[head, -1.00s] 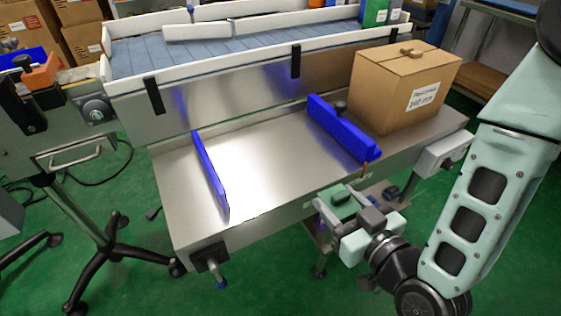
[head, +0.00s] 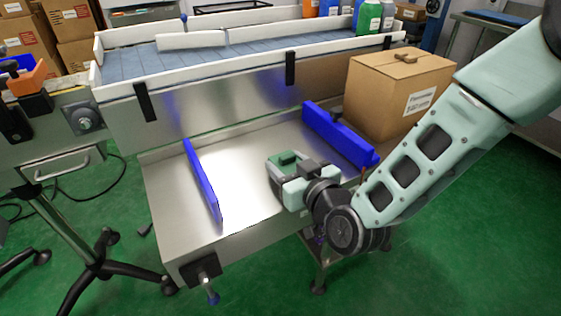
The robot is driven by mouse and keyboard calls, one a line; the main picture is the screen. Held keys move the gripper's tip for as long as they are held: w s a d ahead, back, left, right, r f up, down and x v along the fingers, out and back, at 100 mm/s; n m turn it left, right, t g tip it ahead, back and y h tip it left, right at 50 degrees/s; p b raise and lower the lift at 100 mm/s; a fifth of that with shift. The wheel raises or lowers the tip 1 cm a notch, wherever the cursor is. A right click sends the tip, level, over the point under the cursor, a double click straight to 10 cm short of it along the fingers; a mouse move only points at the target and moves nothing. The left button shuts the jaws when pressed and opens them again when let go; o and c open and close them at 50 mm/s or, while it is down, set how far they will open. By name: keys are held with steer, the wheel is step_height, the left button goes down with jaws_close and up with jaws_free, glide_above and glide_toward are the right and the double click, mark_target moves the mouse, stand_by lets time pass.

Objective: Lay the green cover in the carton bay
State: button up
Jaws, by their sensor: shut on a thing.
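The green cover (head: 286,157) is a small dark green block held at the tip of my gripper (head: 287,168). The gripper is shut on it; its fingers hide part of the cover. It is over the steel table (head: 250,228), between the two blue guide rails, nearer the right one. The bare steel between the left rail (head: 203,184) and the right rail (head: 338,135) looks like the carton bay and is empty. I cannot tell how high the cover is above the steel.
A closed cardboard carton (head: 385,95) stands on the table right of the right rail. A blue-grey conveyor (head: 180,63) with white side walls runs behind. Several bottles (head: 368,18) stand at its far right. A clamp knob (head: 210,297) sticks out at the front left corner.

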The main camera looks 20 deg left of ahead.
mark_target(280, 162)
steer(key=x, duration=0.3)
steer(key=shift+w+r, duration=0.1)
steer(key=shift+r, duration=0.15)
steer(key=shift+f+b, duration=0.3)
steer(key=shift+f, duration=0.45)
steer(key=shift+f, duration=0.15)
steer(key=o, duration=1)
